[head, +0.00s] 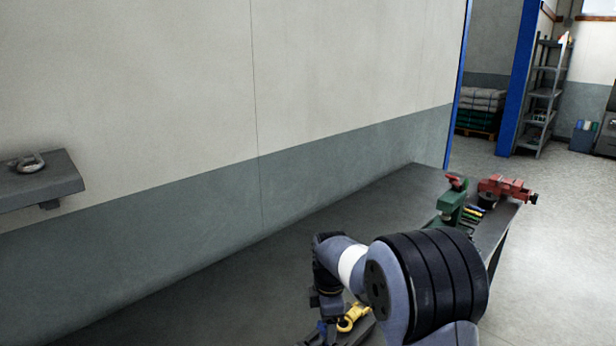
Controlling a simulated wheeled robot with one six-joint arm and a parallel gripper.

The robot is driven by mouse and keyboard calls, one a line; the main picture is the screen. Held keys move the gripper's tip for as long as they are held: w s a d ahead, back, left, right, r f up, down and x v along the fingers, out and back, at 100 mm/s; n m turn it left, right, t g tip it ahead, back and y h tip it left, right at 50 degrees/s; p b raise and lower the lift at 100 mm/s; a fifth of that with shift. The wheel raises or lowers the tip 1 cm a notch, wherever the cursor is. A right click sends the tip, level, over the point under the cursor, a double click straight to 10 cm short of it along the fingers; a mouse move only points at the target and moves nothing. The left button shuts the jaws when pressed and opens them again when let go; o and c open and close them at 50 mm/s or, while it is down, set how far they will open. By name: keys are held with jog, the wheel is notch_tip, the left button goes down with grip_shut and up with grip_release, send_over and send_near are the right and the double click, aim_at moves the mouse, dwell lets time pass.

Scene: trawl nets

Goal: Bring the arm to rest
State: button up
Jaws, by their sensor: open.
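My arm stands in the lower middle of the head view, bent, with its thick dark-ribbed joint nearest the camera. My gripper (326,328) is at the lower end of the dark wrist, pointing down, near the bottom edge of the view. It is open; its fingertips are small and partly hard to make out. A yellow object (353,317) shows just right of the gripper, low down and partly hidden by my arm. I cannot tell whether they touch.
A bench with a red vise (507,189) and a green tool (451,204) stands right, beyond my arm. A wall shelf (45,184) at left bears a metal shackle (27,162). A blue post (523,80) and shelving rack (545,98) stand farther back. Floor at right is clear.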

jog(key=m, duration=0.4)
jog(key=shift+s+m, duration=0.1)
jog(key=shift+m, duration=2.2)
